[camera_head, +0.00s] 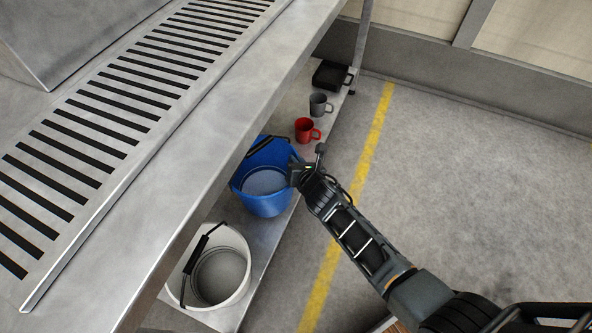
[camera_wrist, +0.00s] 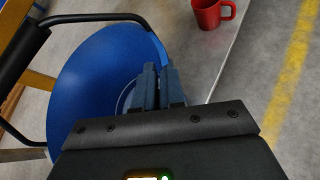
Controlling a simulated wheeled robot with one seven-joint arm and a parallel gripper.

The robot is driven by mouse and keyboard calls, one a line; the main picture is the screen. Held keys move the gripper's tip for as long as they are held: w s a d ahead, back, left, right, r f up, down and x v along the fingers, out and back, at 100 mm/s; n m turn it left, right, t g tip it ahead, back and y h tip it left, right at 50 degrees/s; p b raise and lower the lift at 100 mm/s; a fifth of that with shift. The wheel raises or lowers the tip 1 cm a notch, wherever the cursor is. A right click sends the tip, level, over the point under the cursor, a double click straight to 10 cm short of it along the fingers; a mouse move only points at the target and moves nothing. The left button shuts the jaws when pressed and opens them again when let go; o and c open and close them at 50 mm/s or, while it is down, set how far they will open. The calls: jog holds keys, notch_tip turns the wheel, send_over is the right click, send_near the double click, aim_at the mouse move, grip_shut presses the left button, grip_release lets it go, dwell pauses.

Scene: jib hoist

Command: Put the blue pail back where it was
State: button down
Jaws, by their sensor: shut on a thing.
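The blue pail (camera_head: 266,207) is at the lower shelf under the steel counter, between a white pail and a red mug. It looks upright; I cannot tell whether its base touches the shelf. My gripper (camera_head: 299,170) reaches in from the right at the pail's right rim. In the wrist view its fingers (camera_wrist: 160,85) are close together on the rim, shut on the pail. The pinched part of the rim is hidden by the fingers.
The lower shelf (camera_head: 232,309) also holds the white pail (camera_head: 238,292), the red mug (camera_head: 304,131), a grey mug (camera_head: 318,104) and a black box (camera_head: 329,76). The slotted counter (camera_head: 200,110) overhangs the shelf. Clear floor with a yellow line (camera_head: 350,190) lies right.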

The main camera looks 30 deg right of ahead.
jog(key=shift+f+b, duration=1.35)
jog(key=shift+f, duration=0.25)
jog(key=shift+f, duration=0.2)
jog(key=c, duration=1.2)
grip_release()
jog(key=shift+c, duration=0.2)
jog(key=p+v, duration=0.6)
jog(key=v, duration=0.6)
